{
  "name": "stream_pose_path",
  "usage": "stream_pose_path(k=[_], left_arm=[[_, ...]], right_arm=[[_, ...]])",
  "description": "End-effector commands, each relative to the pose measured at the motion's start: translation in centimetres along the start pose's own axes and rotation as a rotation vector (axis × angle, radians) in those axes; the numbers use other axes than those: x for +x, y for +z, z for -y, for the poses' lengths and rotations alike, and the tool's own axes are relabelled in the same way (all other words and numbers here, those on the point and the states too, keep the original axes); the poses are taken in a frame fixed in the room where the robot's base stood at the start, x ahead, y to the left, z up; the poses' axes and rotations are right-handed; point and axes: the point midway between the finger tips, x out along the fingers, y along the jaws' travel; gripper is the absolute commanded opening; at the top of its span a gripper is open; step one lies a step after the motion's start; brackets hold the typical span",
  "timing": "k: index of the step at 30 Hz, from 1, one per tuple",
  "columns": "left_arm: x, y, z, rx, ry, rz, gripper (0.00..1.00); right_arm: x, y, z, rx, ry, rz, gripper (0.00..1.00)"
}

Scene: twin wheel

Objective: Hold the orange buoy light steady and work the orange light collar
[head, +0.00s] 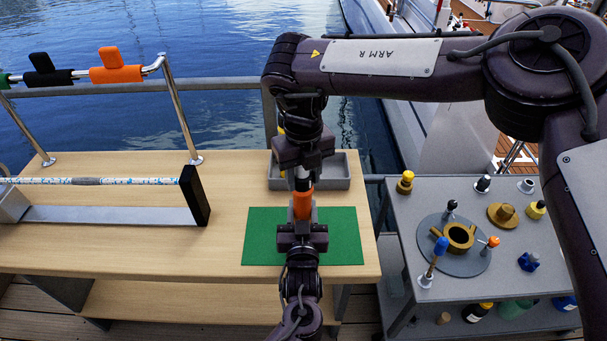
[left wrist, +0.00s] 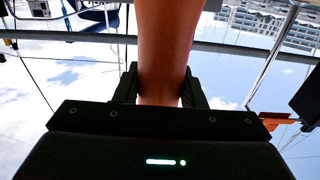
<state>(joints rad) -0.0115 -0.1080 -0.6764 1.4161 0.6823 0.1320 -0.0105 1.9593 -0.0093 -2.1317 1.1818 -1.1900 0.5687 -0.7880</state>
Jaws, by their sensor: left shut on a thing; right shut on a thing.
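The orange buoy light (head: 303,204) stands upright above the green mat in the head view, between my two grippers. My left gripper (head: 302,228) comes up from below and is shut on its lower part. In the left wrist view the orange body (left wrist: 165,45) rises between the two dark fingers (left wrist: 160,88). My right gripper (head: 302,171) reaches down from above and is shut at the top end of the light. A pale part and a dark band show there. The orange light collar is largely hidden by the right gripper, so its position cannot be told.
The green mat (head: 345,240) lies on the wooden table (head: 120,240). A grey tray (head: 338,183) is behind the light. A rack with a patterned rod (head: 130,181) stands at left. A grey side table (head: 400,215) at right holds several small fittings around a round plate.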

Motion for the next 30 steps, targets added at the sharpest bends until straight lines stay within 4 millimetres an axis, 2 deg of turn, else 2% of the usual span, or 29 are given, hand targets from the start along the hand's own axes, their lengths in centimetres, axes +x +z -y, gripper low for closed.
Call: stream_pose_path(k=[30], left_arm=[[-0.01,0.13,0.02,0.002,0.000,0.003,0.09]], right_arm=[[-0.09,0.10,-0.11,0.060,0.003,0.003,0.18]])
